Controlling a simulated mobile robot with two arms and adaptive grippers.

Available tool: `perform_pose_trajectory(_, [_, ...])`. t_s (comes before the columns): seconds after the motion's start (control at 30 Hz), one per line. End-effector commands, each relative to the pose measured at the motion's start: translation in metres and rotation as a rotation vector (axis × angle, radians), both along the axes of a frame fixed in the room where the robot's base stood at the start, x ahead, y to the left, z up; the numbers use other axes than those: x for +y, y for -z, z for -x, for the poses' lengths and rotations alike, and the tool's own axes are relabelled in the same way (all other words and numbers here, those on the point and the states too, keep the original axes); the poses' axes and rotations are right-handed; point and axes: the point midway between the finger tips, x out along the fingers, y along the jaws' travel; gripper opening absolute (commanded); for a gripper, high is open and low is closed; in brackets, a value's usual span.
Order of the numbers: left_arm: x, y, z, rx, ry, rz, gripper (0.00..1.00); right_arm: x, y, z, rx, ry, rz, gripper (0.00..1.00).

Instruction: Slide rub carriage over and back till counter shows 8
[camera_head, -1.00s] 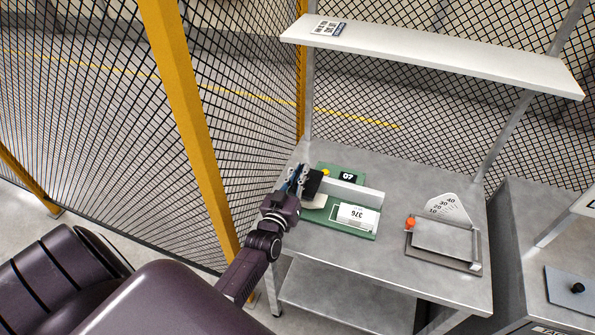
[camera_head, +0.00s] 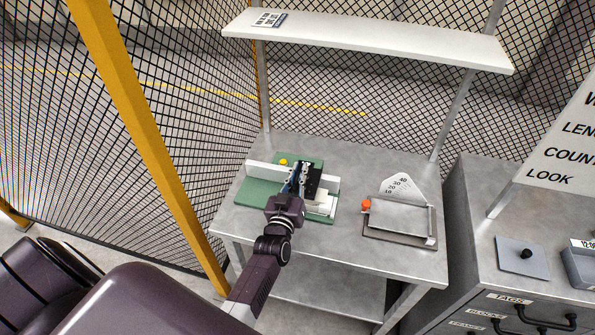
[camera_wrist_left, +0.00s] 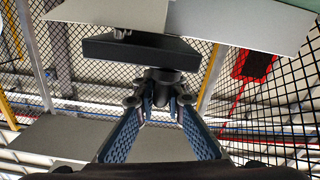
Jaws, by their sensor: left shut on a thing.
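The rub tester has a green base (camera_head: 258,193), a pale rail (camera_head: 265,174) and a yellow button (camera_head: 283,162) at its back. Its black carriage (camera_head: 313,173) is toward the right part of the rail. My left gripper (camera_head: 299,183) is shut on the carriage's knob (camera_wrist_left: 162,82); the wrist view shows the black carriage block (camera_wrist_left: 140,50) beyond the fingers. The counter is hidden behind the gripper and carriage, so I cannot read it. A white card (camera_head: 325,205) on the base is partly covered. My right gripper is not in view.
A flat device with an orange knob (camera_head: 366,204) and a fan-shaped scale (camera_head: 402,187) stands to the right on the grey table (camera_head: 300,250). A shelf (camera_head: 370,40) spans above. A mesh fence with a yellow post (camera_head: 135,120) is at the left.

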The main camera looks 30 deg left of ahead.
Motion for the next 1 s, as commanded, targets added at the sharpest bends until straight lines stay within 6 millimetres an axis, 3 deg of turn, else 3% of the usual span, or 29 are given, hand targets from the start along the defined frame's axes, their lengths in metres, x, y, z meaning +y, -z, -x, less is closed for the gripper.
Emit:
perform_pose_trajectory(0.07, [-0.004, 0.001, 0.000, 0.000, 0.003, 0.007, 0.00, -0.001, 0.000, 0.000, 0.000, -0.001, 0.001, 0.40])
perform_pose_trajectory(0.1, [-0.004, 0.001, 0.000, 0.001, 0.004, 0.007, 0.11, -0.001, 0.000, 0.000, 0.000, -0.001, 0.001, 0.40])
perform_pose_trajectory(0.27, [-0.003, 0.001, 0.000, 0.001, 0.004, 0.005, 0.27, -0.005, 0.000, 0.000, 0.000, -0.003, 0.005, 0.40])
perform_pose_trajectory(0.67, [-0.004, 0.002, 0.009, 0.004, 0.003, 0.003, 0.27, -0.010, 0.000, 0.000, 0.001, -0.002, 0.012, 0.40])
perform_pose_trajectory(1.0, [-0.020, 0.002, 0.070, 0.004, 0.003, 0.003, 0.27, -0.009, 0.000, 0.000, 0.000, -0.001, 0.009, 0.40])
